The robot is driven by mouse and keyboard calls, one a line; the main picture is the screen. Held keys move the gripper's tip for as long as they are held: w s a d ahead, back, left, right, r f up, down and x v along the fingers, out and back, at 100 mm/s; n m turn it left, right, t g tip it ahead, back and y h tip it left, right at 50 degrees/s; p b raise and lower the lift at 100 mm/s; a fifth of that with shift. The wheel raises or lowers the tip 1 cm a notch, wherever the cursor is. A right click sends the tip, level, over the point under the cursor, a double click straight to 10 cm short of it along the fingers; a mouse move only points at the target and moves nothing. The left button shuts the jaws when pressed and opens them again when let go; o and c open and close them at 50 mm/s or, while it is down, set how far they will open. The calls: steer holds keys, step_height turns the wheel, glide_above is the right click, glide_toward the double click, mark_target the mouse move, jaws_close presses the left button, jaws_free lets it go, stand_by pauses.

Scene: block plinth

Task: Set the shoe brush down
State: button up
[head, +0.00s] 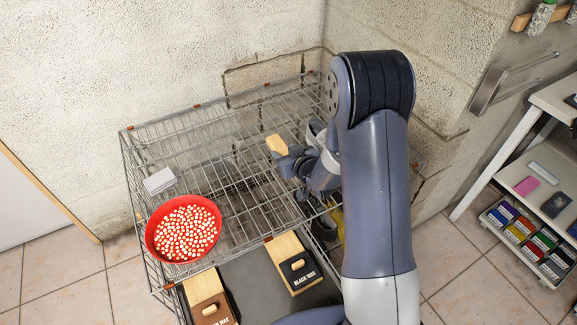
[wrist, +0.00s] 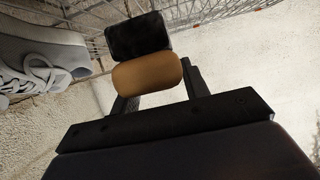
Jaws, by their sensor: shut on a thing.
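The shoe brush has a tan wooden back and dark bristles. In the wrist view the brush (wrist: 147,74) sits between the fingers of my gripper (wrist: 155,82), with its dark bristles beyond the wood. In the head view the tan end of the brush (head: 276,145) sticks out past my gripper (head: 287,160), over the right part of the wire rack (head: 205,125). My gripper is shut on the brush. My arm hides part of the rack's right side. I cannot tell how high the brush is above the wires.
A red bowl (head: 160,246) of small pale pieces and a white box (head: 159,181) stand at the rack's left. A grey shoe (wrist: 40,58) is beside my gripper. The rack's middle is mostly clear.

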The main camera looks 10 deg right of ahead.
steer(key=shift+f, duration=3)
steer(key=shift+f+b, duration=0.2)
steer(key=shift+b, duration=0.1)
steer(key=o, duration=1)
steer(key=shift+o, duration=0.2)
steer(key=shift+r, duration=0.15)
